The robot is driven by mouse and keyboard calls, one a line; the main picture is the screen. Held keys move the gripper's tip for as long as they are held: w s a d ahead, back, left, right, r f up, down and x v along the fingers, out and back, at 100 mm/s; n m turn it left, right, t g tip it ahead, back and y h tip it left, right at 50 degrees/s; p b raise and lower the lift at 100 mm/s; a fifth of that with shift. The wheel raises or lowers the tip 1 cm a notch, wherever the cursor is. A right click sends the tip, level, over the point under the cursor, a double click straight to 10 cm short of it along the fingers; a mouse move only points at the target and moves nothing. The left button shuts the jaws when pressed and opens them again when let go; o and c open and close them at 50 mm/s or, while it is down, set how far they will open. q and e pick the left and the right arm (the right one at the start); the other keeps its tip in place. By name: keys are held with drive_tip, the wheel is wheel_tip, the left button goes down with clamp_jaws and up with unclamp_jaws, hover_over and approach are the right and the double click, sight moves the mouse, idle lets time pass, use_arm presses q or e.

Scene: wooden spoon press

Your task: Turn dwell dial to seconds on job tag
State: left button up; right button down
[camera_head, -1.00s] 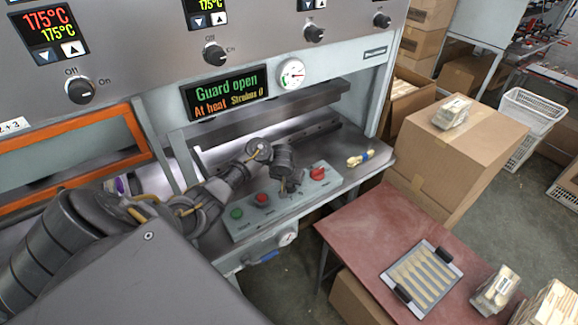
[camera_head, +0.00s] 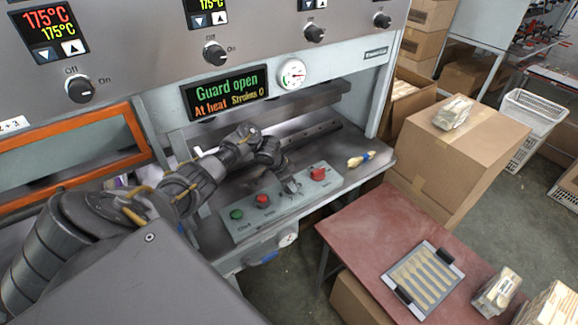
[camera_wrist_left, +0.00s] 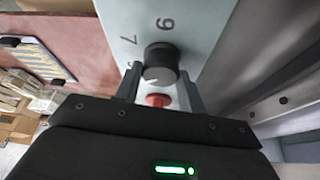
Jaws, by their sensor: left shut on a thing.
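The dwell dial (camera_wrist_left: 160,60) is a black round knob on the pale panel, with printed numerals around it, in the left wrist view. My left gripper (camera_wrist_left: 160,88) has one finger on each side of the knob and is shut on it. In the head view the left gripper (camera_head: 291,186) reaches down onto the control panel (camera_head: 240,229) between the red buttons and hides the dial. The dial's pointer setting is not clear. No job tag can be made out. My right gripper is not in view.
A green button (camera_head: 236,214), a red button (camera_head: 262,200) and a larger red button (camera_head: 319,174) are on the panel. A small spoon bundle (camera_head: 361,159) lies to its right. The display (camera_head: 226,92) reads "Guard open". A red table (camera_head: 345,225) holds a spoon tray (camera_head: 458,266).

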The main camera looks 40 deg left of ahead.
use_arm(q)
drive_tip(key=shift+a+m, duration=0.1)
drive_tip(key=shift+m, duration=0.5)
drive_tip(key=o, duration=1)
drive_tip(key=shift+r, duration=0.1)
